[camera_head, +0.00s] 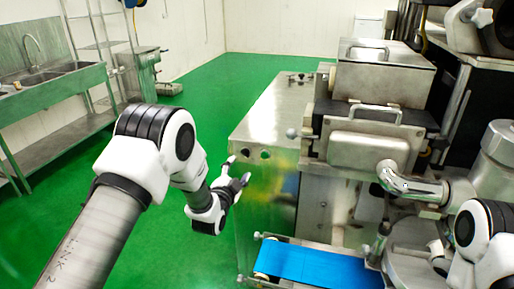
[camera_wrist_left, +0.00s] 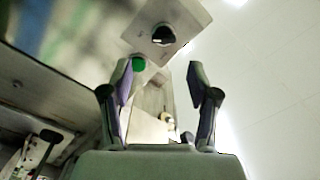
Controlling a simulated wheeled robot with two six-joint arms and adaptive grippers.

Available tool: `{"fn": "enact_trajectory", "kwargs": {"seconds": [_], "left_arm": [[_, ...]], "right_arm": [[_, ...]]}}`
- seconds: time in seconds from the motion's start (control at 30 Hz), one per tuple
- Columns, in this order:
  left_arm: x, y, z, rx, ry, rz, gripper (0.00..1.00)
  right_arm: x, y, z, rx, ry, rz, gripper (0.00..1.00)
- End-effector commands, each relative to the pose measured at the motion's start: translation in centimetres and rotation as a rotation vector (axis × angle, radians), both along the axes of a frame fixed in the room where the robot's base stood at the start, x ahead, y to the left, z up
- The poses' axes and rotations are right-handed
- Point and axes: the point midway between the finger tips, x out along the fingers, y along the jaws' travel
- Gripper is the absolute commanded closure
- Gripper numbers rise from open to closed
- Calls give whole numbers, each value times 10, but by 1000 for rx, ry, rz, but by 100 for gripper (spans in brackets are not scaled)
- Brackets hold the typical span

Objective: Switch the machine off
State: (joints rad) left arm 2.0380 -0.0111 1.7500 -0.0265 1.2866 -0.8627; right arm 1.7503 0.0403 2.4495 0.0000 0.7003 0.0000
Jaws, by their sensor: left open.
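The steel encrusting machine (camera_head: 380,152) stands at the right of the head view. Small round controls (camera_head: 265,155) sit on the upper front of its left cabinet, too small to read there. My left gripper (camera_head: 239,169) is in front of that cabinet, close to the controls. In the left wrist view the left gripper (camera_wrist_left: 161,70) is open, with nothing between its fingers. Beyond the fingertips a black rotary knob (camera_wrist_left: 163,36) sits on a metal plate (camera_wrist_left: 184,21). A green button (camera_wrist_left: 138,64) shows beside the left fingertip. Contact cannot be told. My right gripper is not seen.
A blue conveyor belt (camera_head: 318,264) runs low in front of the machine. A steel sink bench (camera_head: 55,110) stands at the left, with a small steel machine (camera_head: 146,72) behind it. The green floor (camera_head: 225,80) between them is clear.

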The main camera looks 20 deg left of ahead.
Motion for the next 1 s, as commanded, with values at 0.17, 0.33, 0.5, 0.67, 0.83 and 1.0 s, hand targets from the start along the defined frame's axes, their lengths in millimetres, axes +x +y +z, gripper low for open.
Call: {"fn": "enact_trajectory", "kwargs": {"seconds": [0.17,0.33,0.5,0.67,0.83,1.0], "left_arm": [[23,0,2,-1,-2,1,40],[56,-2,1,-2,0,0,40],[74,-2,-1,-2,1,2,40],[76,-2,-3,-2,4,1,40],[76,-2,-3,-2,4,1,68],[76,-2,-3,-2,4,1,100]], "right_arm": [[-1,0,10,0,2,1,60],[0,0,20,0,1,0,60],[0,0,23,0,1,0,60],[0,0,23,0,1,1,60],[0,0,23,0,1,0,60],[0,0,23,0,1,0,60]]}}
